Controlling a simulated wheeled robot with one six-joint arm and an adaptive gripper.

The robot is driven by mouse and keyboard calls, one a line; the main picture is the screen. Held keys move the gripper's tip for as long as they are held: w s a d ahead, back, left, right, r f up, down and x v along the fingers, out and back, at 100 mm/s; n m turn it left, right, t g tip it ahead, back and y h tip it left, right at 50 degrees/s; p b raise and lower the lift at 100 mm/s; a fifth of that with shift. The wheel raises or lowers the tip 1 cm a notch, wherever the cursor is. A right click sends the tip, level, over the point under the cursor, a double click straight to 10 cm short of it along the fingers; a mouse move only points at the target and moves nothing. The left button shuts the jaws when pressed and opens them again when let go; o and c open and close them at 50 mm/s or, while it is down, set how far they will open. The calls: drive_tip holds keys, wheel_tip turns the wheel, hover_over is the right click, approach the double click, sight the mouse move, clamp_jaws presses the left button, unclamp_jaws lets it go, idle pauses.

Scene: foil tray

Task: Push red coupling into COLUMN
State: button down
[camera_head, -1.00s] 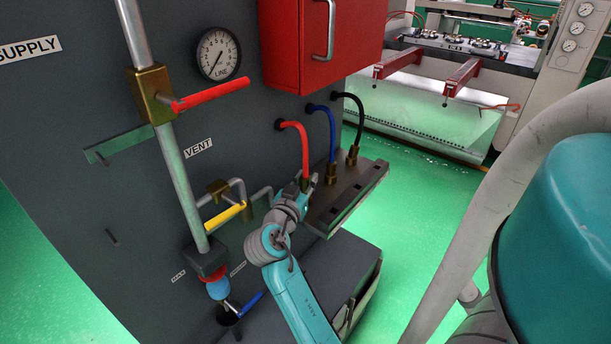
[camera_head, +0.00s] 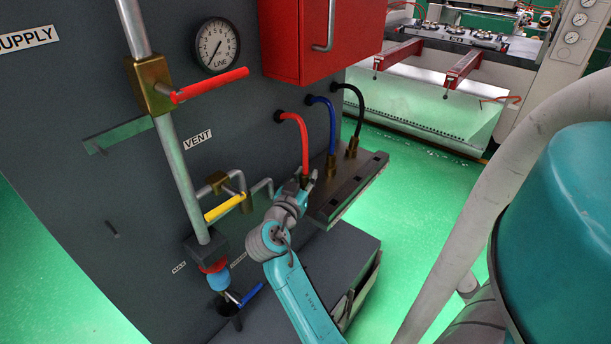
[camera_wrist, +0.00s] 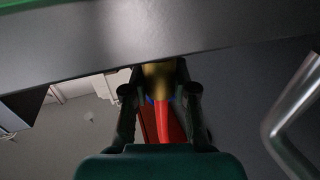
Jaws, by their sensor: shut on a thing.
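The red hose (camera_head: 303,140) comes out of the grey panel and bends down to the dark shelf-like block (camera_head: 347,186). My gripper (camera_head: 306,183) is at the hose's lower end, at the left end of this block. In the wrist view, the brass red-hose coupling (camera_wrist: 159,78) lies between the two fingers of my gripper (camera_wrist: 160,94), with the red hose (camera_wrist: 171,122) running from it. My gripper is shut on this coupling. The coupling's end meets the block's edge in the picture; I cannot tell how deep it sits. No COLUMN label is readable.
The blue hose (camera_head: 332,125) and black hose (camera_head: 359,110) end in brass fittings on the block, just right of my gripper. A red cabinet (camera_head: 310,45) hangs above. A yellow-handled vent valve (camera_head: 225,208) and bent pipe are close on the left.

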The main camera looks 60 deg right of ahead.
drive_tip(key=c, duration=0.8)
unclamp_jaws()
drive_tip(key=shift+c, duration=0.2)
drive_tip(key=a, duration=1.2)
drive_tip(key=shift+s, duration=0.45)
drive_tip(key=shift+f, duration=0.1)
